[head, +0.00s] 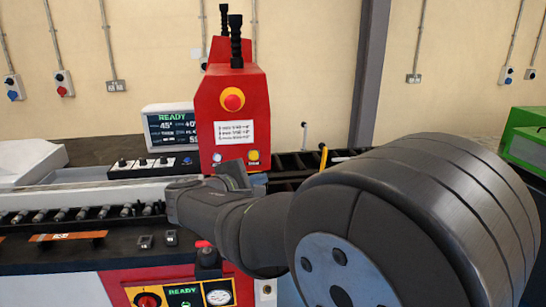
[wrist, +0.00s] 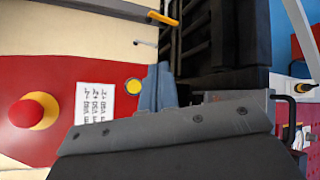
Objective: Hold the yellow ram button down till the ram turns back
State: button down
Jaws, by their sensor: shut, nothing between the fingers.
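The yellow ram button (head: 253,156) is low on the right of the red press head's front. It also shows in the wrist view (wrist: 133,85) as a yellow disc. My gripper (head: 240,174) is just below the button in the head view. In the wrist view my gripper's blue-grey fingers (wrist: 158,86) are shut and empty, right beside the button. I cannot tell whether they touch it. The red press head (head: 232,125) stands upright behind my gripper. The display (head: 170,130) reads READY with 45°. The ram itself is not clearly visible.
A red stop button (head: 232,100) sits higher on the press head, above a white label. A white button (head: 217,157) is left of the yellow one. A copper bar (head: 68,237) lies at left near the rollers. A yellow-topped lever (head: 323,156) stands right of the head.

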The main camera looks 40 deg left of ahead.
aim_at(254, 156)
jog(key=shift+s+a+r, duration=0.2)
jog(key=shift+s+a, duration=0.05)
jog(key=shift+a, duration=0.1)
jog(key=shift+w+a, duration=3.1)
jog(key=shift+w+a, duration=0.25)
jog(key=shift+w, duration=0.05)
jog(key=shift+w+a, duration=0.3)
jog(key=shift+a, duration=0.05)
dwell(3.9)
